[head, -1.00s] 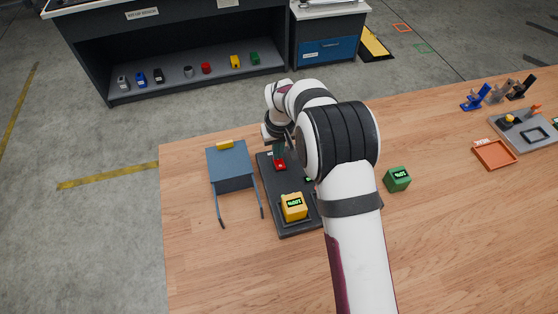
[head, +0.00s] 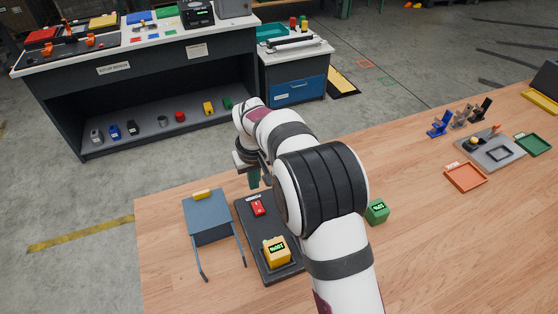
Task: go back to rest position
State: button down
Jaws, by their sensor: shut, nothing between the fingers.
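My gripper (head: 254,180) is at the end of my white arm, above the far end of a black board (head: 278,278) on the wooden table. Its dark fingers point down and look shut and empty. My forearm hides the board's right side.
A green cube (head: 376,212) is right of my arm. An orange tray (head: 465,177), grey tray (head: 487,160) and green tray (head: 532,144) lie farther right. The front right table is clear.

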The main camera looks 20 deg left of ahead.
jog(key=s+d+r+m, duration=0.25)
jog(key=d+r, duration=0.25)
jog(key=d, duration=0.4)
jog(key=s+d+r+m, duration=0.25)
jog(key=d+r, duration=0.35)
jog(key=d, duration=0.3)
jog(key=s+d+m, duration=0.4)
jog(key=s+d, duration=0.2)
jog(key=s, duration=0.4)
jog(key=s+d+m+g, duration=0.1)
jog(key=s+d+m, duration=0.4)
jog(key=s, duration=0.6)
jog(key=shift+s+d+m+y, duration=0.25)
jog(key=shift+d+m+y, duration=0.05)
jog(key=shift+d, duration=0.7)
jog(key=shift+f, duration=0.1)
